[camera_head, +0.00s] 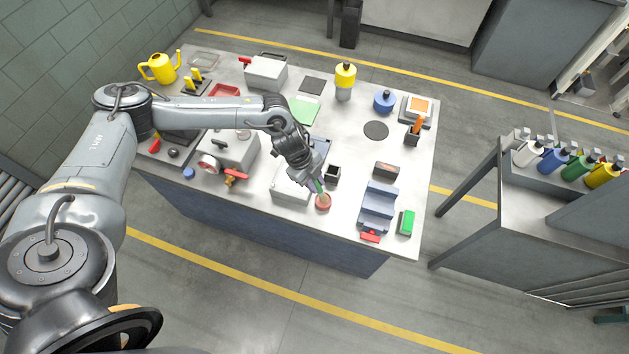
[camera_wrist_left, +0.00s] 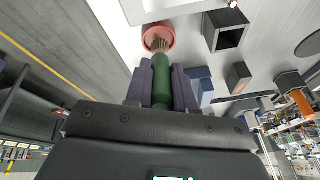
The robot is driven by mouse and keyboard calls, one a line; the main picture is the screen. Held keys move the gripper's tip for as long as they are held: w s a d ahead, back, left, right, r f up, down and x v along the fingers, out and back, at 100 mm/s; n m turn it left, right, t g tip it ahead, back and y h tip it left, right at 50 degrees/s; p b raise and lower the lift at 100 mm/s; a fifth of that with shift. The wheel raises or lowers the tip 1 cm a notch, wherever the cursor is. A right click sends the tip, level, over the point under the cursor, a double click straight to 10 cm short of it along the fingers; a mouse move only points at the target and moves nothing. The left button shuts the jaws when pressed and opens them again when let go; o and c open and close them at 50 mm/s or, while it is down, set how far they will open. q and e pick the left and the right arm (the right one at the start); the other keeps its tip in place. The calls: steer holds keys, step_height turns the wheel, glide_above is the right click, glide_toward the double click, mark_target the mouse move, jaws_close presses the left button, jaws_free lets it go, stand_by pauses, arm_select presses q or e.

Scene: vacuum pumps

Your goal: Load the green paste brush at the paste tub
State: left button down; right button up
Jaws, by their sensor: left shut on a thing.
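My left gripper (camera_head: 317,183) is shut on the green paste brush (camera_wrist_left: 161,76), seen best in the left wrist view, gripped between the two dark fingers. The brush's tan bristles (camera_wrist_left: 160,45) point at the paste tub, a round reddish tub (camera_wrist_left: 157,33), and overlap its opening in the picture. I cannot tell whether the bristles touch the paste. In the head view the tub (camera_head: 323,202) sits near the table's front edge, right below the gripper. The brush is mostly hidden there, with a bit of green between the fingers. My right gripper is not in view.
A small black open box (camera_head: 333,173) stands just behind the tub. A white box (camera_head: 290,187) is close on its left. A blue-grey stepped holder (camera_head: 377,206) and a green block (camera_head: 407,222) are to the right. The table's front edge (camera_head: 330,235) is near.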

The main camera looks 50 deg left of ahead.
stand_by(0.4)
arm_select(q)
steer(key=shift+f, duration=0.5)
stand_by(0.4)
stand_by(0.7)
steer(key=shift+f, duration=0.1)
stand_by(0.8)
step_height(320, 180, up, 3)
steer(key=p, duration=0.3)
step_height(320, 180, up, 4)
steer(key=p, duration=0.4)
stand_by(0.9)
